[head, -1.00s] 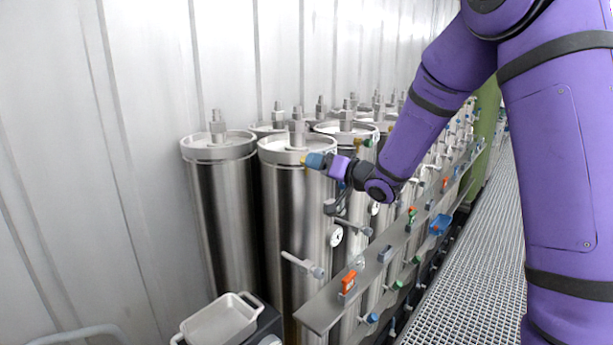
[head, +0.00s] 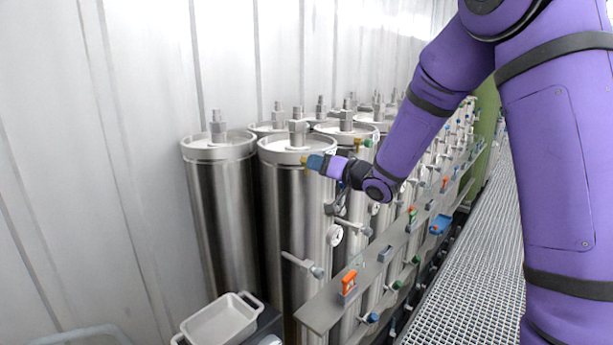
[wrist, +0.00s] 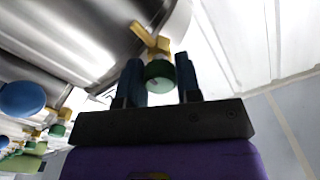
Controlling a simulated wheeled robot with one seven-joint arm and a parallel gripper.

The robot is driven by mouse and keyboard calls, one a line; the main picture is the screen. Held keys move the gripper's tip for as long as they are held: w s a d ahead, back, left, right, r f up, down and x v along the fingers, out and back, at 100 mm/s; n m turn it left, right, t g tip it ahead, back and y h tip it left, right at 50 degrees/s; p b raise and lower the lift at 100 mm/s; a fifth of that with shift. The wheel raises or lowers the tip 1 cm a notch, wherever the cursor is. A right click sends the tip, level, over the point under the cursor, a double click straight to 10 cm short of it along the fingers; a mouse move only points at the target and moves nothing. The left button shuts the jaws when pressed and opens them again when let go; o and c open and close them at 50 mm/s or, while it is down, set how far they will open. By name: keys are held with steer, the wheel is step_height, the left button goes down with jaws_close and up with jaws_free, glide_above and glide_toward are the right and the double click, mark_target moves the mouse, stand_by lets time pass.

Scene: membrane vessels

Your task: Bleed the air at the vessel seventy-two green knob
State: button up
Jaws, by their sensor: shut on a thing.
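A green knob (wrist: 159,77) on a brass fitting (wrist: 150,40) juts from the top of a steel vessel (wrist: 85,35) in the wrist view. My gripper (wrist: 160,82) has its two blue fingers on either side of this knob and is shut on it. In the head view my gripper (head: 318,162) is at the upper rim of the front steel vessel (head: 292,215), where its fingers hide the knob. A bit of brass (head: 304,161) shows at the fingertips. No vessel number can be read.
Another green knob (head: 368,143) is on the vessel behind. A grey rail (head: 325,306) with an orange-handled item (head: 349,282) and a blue one (head: 440,224) runs below my arm. A pale tray (head: 220,320) stands at the lower left. The grating walkway (head: 465,270) at right is clear.

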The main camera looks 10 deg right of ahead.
steer(key=n, duration=1.1)
stand_by(0.3)
stand_by(1.3)
steer(key=m, duration=0.6)
steer(key=shift+d, duration=0.1)
steer(key=m, duration=0.6)
steer(key=shift+m, duration=0.3)
steer(key=o, duration=0.9)
